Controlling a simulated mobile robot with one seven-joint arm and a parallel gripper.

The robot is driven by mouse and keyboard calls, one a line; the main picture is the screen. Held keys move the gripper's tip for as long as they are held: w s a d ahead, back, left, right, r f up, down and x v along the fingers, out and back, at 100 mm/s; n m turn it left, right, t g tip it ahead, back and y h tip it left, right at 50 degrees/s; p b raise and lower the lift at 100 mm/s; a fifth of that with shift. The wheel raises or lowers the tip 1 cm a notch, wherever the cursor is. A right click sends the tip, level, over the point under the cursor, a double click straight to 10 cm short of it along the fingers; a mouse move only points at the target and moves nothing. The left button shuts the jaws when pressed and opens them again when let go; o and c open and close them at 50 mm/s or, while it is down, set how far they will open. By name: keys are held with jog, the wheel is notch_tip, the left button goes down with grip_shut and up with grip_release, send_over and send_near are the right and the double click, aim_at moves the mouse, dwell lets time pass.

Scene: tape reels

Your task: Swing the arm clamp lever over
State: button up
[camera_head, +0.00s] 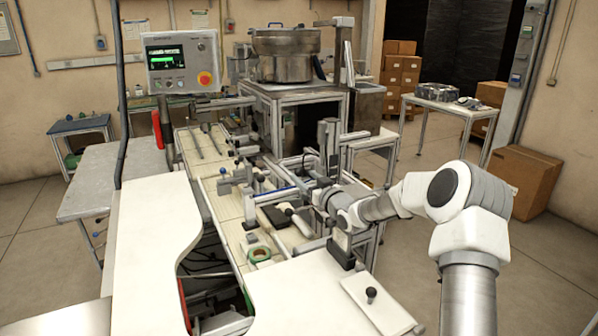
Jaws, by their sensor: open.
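My gripper (341,261) appears as a small dark shape below my wrist, beside the right edge of the work surface. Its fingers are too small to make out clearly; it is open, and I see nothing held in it. A lever with a black ball knob (371,292) stands on a white plate in front of and right of the gripper. Another pale handle with a dark knob (289,211) lies left of my wrist among the fixtures. I cannot tell which of these is the arm clamp lever. My wrist and arm hide part of the right side of the bench.
A dark block (272,217) and metal rails crowd the middle. A control panel (181,62) stands behind left. The white front panel (150,250) is clear.

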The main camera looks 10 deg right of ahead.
aim_at(301, 175)
jog(key=shift+x, duration=2.15)
grip_shut()
